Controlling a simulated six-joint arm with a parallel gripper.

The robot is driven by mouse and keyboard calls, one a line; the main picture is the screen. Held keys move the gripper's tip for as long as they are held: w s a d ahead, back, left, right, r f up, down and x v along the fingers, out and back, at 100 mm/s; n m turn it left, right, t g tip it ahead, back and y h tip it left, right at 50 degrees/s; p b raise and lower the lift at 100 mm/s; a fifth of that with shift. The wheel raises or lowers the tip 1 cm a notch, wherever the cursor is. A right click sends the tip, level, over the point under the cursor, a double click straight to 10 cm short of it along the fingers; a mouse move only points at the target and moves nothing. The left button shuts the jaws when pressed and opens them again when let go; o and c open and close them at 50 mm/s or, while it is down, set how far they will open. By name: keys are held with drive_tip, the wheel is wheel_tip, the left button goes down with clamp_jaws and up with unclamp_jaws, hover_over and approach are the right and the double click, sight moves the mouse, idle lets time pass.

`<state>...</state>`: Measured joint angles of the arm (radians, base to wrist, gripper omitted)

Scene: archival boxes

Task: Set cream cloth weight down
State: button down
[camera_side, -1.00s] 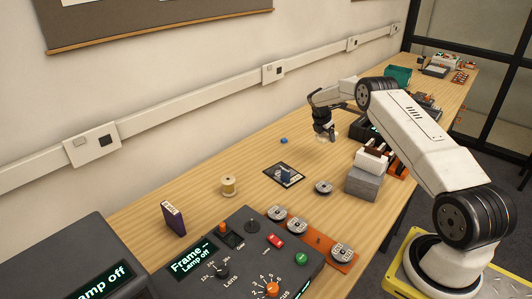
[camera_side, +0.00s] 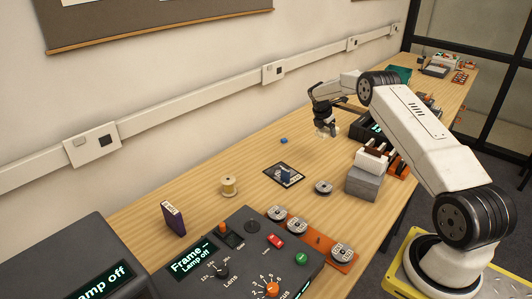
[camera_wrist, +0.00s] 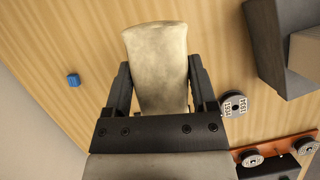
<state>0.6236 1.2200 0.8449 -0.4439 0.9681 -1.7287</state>
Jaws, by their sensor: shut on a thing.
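The cream cloth weight (camera_wrist: 158,62) is a pale, wrinkled, soft-looking bag in the wrist view. My gripper (camera_wrist: 160,84) is shut on it, one dark finger pressed against each side. The weight's far end sticks out past the fingertips. In the side view my gripper (camera_side: 325,124) is over the back part of the wooden table, and the weight (camera_side: 327,133) shows small and pale under it. It looks to be held above the tabletop, but the exact gap is hard to tell.
A small blue piece (camera_wrist: 73,79) and a round disc marked 1934 (camera_wrist: 234,103) lie nearby. A dark box (camera_wrist: 265,45) stands at the right. A grey block (camera_side: 363,184), thread spool (camera_side: 229,187) and control panel (camera_side: 235,255) are nearer the side camera. Bare wood (camera_side: 265,190) lies between.

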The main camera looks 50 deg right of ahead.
drive_tip(key=r, duration=0.4)
drive_tip(key=shift+s+a, duration=0.1)
drive_tip(key=shift+a, duration=0.15)
drive_tip(key=s+a+m+g+y, duration=0.25)
drive_tip(key=s+a+m, duration=0.55)
drive_tip(key=a, duration=0.4)
drive_tip(key=m+g+y, duration=0.1)
drive_tip(key=m+y, duration=0.1)
drive_tip(key=m, duration=0.5)
hover_over(348, 230)
drive_tip(key=w, duration=0.1)
wheel_tip(348, 230, down, 7)
drive_tip(key=shift+f, duration=0.15)
drive_tip(key=shift+w, duration=0.1)
drive_tip(key=shift+f, duration=2.2)
drive_tip(key=shift+f, duration=0.1)
drive_tip(key=shift+f, duration=1.7)
drive_tip(key=shift+f, duration=0.1)
